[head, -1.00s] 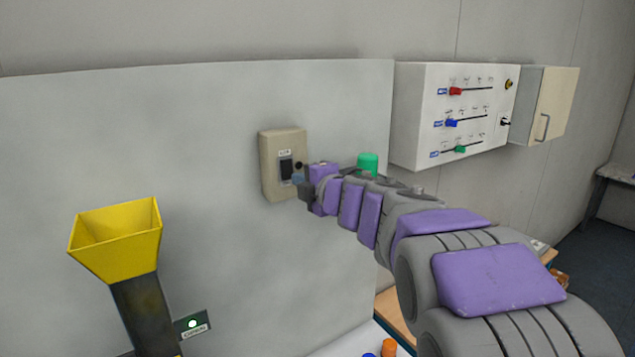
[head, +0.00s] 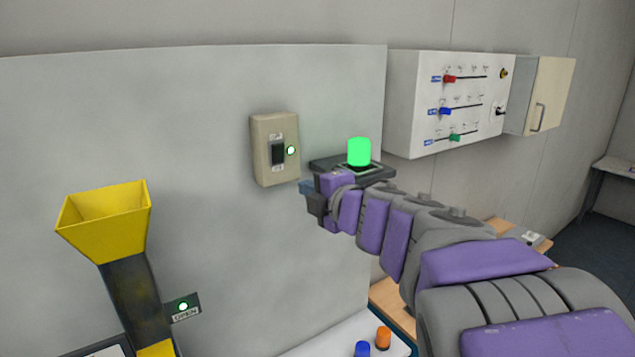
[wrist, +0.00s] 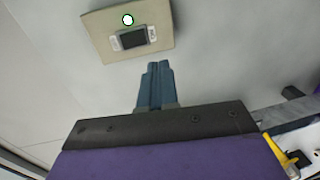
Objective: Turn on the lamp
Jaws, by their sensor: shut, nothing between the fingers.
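A beige switch plate (head: 275,149) with a dark rocker switch (head: 278,152) is fixed on the grey panel. Its small round indicator (head: 291,150) glows white-green. The plate also shows at the top of the wrist view (wrist: 128,30), with its indicator lit. A green lamp (head: 359,152) glows brightly on a dark base, right of the plate and behind my arm. My gripper (head: 306,187) is below and right of the switch, apart from it. In the wrist view its blue fingers (wrist: 157,86) are together and empty, pointing toward the plate with a gap between.
A yellow funnel (head: 105,222) on a dark chute stands at the left, beside a lit OPEN indicator (head: 183,307). A white slider box (head: 450,100) and a cabinet (head: 545,95) hang at the right. Blue and orange pieces (head: 383,338) sit on a white surface at the bottom.

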